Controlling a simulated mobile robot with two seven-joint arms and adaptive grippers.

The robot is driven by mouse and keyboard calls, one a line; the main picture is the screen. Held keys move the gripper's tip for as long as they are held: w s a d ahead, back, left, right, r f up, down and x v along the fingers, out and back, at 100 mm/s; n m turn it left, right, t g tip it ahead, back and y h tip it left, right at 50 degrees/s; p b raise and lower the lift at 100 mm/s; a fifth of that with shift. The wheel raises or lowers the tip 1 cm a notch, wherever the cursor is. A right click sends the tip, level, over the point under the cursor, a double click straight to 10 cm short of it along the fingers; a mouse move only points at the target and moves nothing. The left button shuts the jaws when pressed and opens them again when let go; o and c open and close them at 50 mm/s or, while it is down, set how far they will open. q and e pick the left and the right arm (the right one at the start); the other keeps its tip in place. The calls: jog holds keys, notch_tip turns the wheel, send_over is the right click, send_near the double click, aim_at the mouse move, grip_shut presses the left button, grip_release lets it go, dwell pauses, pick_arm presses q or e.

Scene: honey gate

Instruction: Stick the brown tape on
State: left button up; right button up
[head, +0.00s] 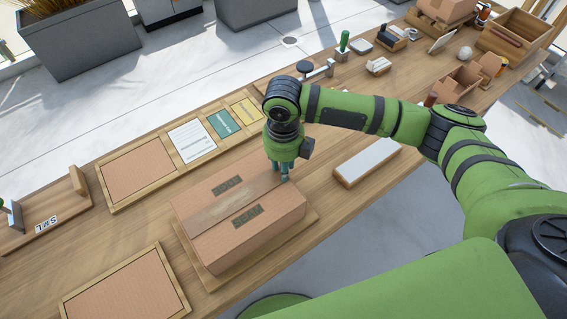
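A closed brown cardboard box (270,232) sits on a wooden board (309,231) on the bench. Two dark printed patches are on its top. A slightly darker brown strip (215,212), which looks like tape, runs along the middle seam toward the far right edge. My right gripper (284,177) points down at that edge, at the seam's right end. Its fingers look close together, but I cannot tell whether they hold anything or press on the box. My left gripper is out of view.
A white-topped block (367,161) lies right of the box. Framed panels and cards (193,139) lie behind it, and another framed panel (126,290) is at front left. A tape-dispenser-like tool (318,70) stands behind my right arm. Boxes and small items crowd the far right.

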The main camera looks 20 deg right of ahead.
dwell(0.3)
notch_tip(320, 180, up, 12)
dwell(0.5)
dwell(0.4)
